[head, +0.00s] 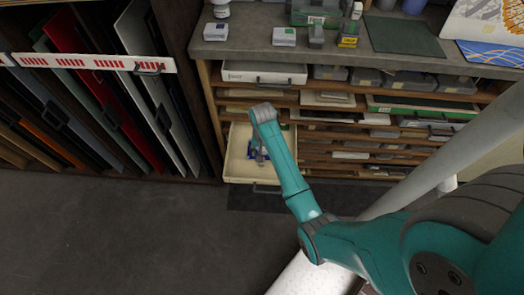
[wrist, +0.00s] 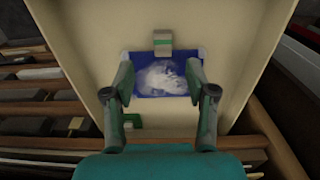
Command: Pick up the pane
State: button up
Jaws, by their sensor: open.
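The pane (wrist: 163,80) is a blue rectangle with a cloudy white patch. It lies in a pulled-out cream drawer (wrist: 238,30), which also shows in the head view (head: 234,168). My gripper (wrist: 160,74) is open over the drawer, with one finger on each side of the pane. The fingers overlap its left and right edges in the picture. I cannot tell whether they touch it. In the head view my arm hides most of the pane, and only a bit of blue (head: 252,153) shows.
A grey-green block (wrist: 163,42) lies in the drawer at the pane's far edge. A small green piece (wrist: 131,121) lies nearer my left finger. A shelf unit with several shallow drawers (head: 340,101) surrounds the open one. A rack of upright sheets (head: 90,90) stands left. Floor in front is clear.

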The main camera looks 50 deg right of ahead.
jog(key=shift+w+a+f, duration=0.1)
jog(key=shift+f, duration=1.85)
jog(key=shift+w+f, duration=0.1)
jog(key=shift+f, duration=1.8)
grip_shut()
